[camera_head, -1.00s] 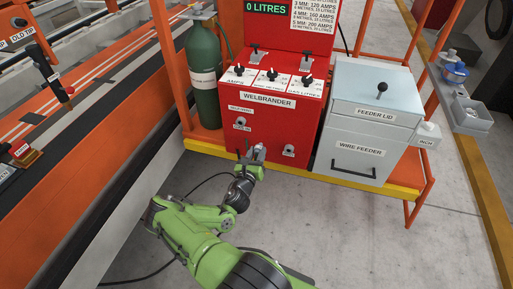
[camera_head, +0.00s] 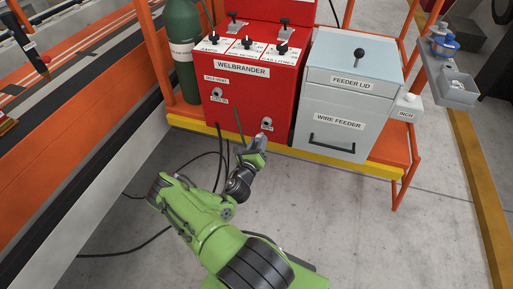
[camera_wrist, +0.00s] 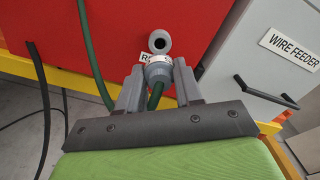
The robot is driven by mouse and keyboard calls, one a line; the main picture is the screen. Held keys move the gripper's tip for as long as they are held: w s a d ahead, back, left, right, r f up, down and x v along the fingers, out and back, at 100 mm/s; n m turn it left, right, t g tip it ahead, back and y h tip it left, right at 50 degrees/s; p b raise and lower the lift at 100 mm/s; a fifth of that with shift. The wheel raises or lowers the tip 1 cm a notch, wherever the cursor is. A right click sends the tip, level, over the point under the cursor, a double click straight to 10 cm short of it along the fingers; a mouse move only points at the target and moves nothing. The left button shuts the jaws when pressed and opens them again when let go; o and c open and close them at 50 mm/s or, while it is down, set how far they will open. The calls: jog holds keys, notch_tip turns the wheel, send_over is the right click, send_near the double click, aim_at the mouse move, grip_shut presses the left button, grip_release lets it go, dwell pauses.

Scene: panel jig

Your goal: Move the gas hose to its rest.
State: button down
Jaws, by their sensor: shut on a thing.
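The gas hose's grey end fitting (camera_wrist: 158,70), with a pale ring, is held between the two fingers of my gripper (camera_wrist: 158,84) in the wrist view. The green gas hose (camera_wrist: 92,50) hangs in a loop on the left, and part shows below the fitting. The rest port (camera_wrist: 159,41), a round grey socket on the red panel, is just beyond the fitting, apart in the picture. Its label is partly hidden by the fitting. In the head view my gripper (camera_head: 254,143) is slightly left of and below the rest port (camera_head: 267,121); the hose (camera_head: 240,126) rises beside it.
The red Welbrander cabinet (camera_head: 250,98) carries a second port (camera_head: 216,92) to the left. The grey wire feeder (camera_head: 334,143) stands close on the right. A yellow edge (camera_head: 180,121) runs below. Black cables (camera_head: 219,165) hang nearby; the floor on the right is clear.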

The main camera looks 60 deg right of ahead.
aim_at(262, 133)
jog(key=d, duration=0.2)
jog(key=d+b, duration=0.1)
jog(key=shift+w+d, duration=0.2)
jog(key=shift+w, duration=0.05)
jog(key=shift+d, duration=0.25)
dwell(0.7)
jog(key=shift+w+d, duration=0.15)
jog(key=shift+d, duration=0.55)
jog(key=shift+w+d, duration=0.15)
jog(key=shift+d, duration=0.5)
dwell(0.5)
jog(key=c, duration=0.7)
grip_release()
jog(key=shift+o, duration=0.2)
